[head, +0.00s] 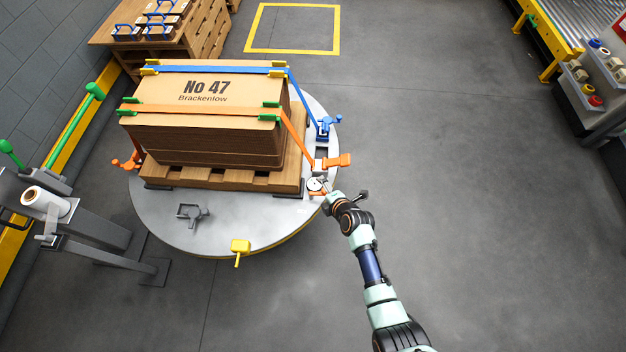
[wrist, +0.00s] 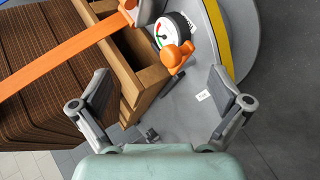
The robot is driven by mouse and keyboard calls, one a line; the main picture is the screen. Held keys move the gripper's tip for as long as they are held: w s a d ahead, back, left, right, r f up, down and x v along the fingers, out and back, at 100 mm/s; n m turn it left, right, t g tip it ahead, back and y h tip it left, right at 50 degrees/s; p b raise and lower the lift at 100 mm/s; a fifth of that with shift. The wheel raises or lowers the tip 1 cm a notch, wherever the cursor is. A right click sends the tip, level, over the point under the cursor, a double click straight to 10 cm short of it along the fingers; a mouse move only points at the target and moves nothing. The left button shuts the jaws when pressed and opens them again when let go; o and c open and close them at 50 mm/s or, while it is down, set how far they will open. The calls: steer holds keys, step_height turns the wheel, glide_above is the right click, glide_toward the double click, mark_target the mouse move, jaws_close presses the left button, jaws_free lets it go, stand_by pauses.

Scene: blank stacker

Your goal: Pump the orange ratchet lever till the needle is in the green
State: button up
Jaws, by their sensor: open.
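The orange ratchet lever (head: 338,161) sticks out to the right of its ratchet at the turntable's right side. An orange strap (head: 205,110) runs from there over the carton stack. A round white gauge (head: 316,184) sits just in front of the ratchet. The wrist view shows the gauge (wrist: 168,29) with red and green arcs; the needle reading is too small to tell. An orange knobbed part (wrist: 178,57) partly covers the gauge there. My gripper (head: 330,198) is beside the gauge. Its fingers (wrist: 163,92) are spread, with nothing between them.
The strapped cartons (head: 215,88) stand on a wooden pallet (head: 230,177) on the grey turntable (head: 190,234). A blue ratchet (head: 325,127) lies behind the orange one. A yellow part (head: 240,247) sits at the front rim. The floor on the right is clear.

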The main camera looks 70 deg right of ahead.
steer(key=p+v, duration=0.4)
steer(key=v, duration=0.4)
steer(key=shift+s+a+r, duration=0.15)
steer(key=shift+a+r, duration=0.05)
